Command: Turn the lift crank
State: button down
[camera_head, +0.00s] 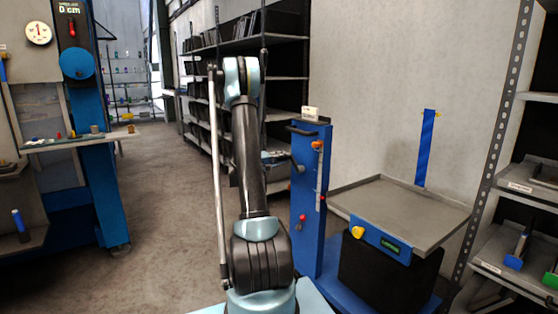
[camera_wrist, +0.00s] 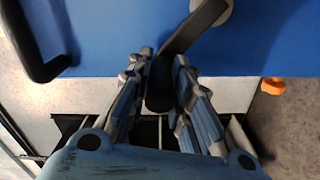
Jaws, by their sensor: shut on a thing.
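The lift has a blue column (camera_head: 308,225) right of my arm in the head view, with a grey platform (camera_head: 440,214) to its right. In the wrist view the lift crank (camera_wrist: 194,28) is a black arm running from a pale round hub (camera_wrist: 214,10) on the blue panel (camera_wrist: 110,35) down to a dark grip. My gripper (camera_wrist: 163,58) is shut on the crank's grip, one finger on each side. Fingers hide part of the grip. In the head view my gripper (camera_head: 275,157) is small beside the column, and the crank is hard to make out there.
A black bar handle (camera_wrist: 40,68) is left of the crank in the wrist view. An orange knob (camera_wrist: 273,86) is at right. A blue-framed workbench (camera_head: 95,180) stands left, shelves (camera_head: 250,50) behind, and a rack (camera_head: 505,200) right. Open floor (camera_head: 165,220) lies left of my arm.

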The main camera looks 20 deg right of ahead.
jog(key=shift+w+a+f, duration=0.1)
jog(key=shift+w+a, duration=0.1)
jog(key=shift+w, duration=0.15)
jog(key=c, duration=1.4)
grip_release()
jog(key=shift+c, duration=0.2)
jog(key=shift+s, duration=0.1)
jog(key=a, duration=0.4)
jog(key=s+a, duration=0.1)
jog(key=a, duration=0.2)
jog(key=s+a, duration=0.1)
jog(key=a, duration=0.3)
jog(key=shift+a, duration=0.35)
